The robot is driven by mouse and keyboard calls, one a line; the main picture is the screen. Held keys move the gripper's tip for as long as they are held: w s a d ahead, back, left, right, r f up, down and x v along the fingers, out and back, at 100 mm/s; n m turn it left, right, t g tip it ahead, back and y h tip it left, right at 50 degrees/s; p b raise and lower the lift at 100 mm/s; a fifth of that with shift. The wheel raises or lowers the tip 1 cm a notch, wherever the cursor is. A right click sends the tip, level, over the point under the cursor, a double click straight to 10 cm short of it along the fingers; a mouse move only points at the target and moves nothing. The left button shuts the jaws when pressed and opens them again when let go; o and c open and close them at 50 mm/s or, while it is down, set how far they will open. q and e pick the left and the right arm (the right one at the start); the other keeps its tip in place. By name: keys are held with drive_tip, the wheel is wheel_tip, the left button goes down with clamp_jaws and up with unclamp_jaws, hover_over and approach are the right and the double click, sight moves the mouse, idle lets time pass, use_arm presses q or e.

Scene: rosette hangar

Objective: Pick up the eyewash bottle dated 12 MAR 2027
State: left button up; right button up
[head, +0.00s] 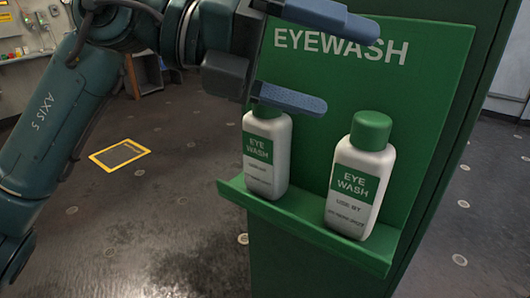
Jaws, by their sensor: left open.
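Two white eyewash bottles with green caps and green labels stand upright on a green shelf (300,221). The left bottle (267,160) is partly hidden at its cap by my left gripper. The right bottle (359,180) is in full view, with "USE BY" and a date line too small to read. The left bottle's small print is also unreadable. My left gripper (305,60) is open and empty, its blue fingers apart, one above the other. The lower finger is in front of the left bottle's cap; whether it touches cannot be told. My right gripper is out of view.
A green panel (420,70) marked EYEWASH rises behind the shelf. The shelf has a raised front lip. A yellow-edged floor marking (119,155) lies at left on the dark floor, which is mostly clear.

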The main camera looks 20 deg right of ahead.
use_arm(q)
drive_tip(key=w+a+r+n+t+y, duration=0.3)
drive_tip(key=w+a+t+y, duration=0.25)
drive_tip(key=t+y, duration=0.5)
hover_over(267, 131)
drive_tip(key=a, duration=0.1)
wheel_tip(267, 131, down, 6)
drive_tip(key=shift+h, duration=0.45)
drive_tip(key=shift+w+p+x, duration=0.1)
drive_tip(key=shift+p+x, duration=0.35)
drive_tip(key=shift+x, duration=0.9)
drive_tip(key=shift+w+p+x, duration=0.15)
drive_tip(key=shift+p+x, duration=0.25)
drive_tip(key=shift+x, duration=1)
drive_tip(key=shift+r, duration=0.15)
drive_tip(key=shift+c, duration=0.3)
drive_tip(key=c, duration=1.7)
drive_tip(key=shift+r, duration=0.1)
drive_tip(key=shift+c, duration=0.2)
drive_tip(key=shift+r, duration=0.1)
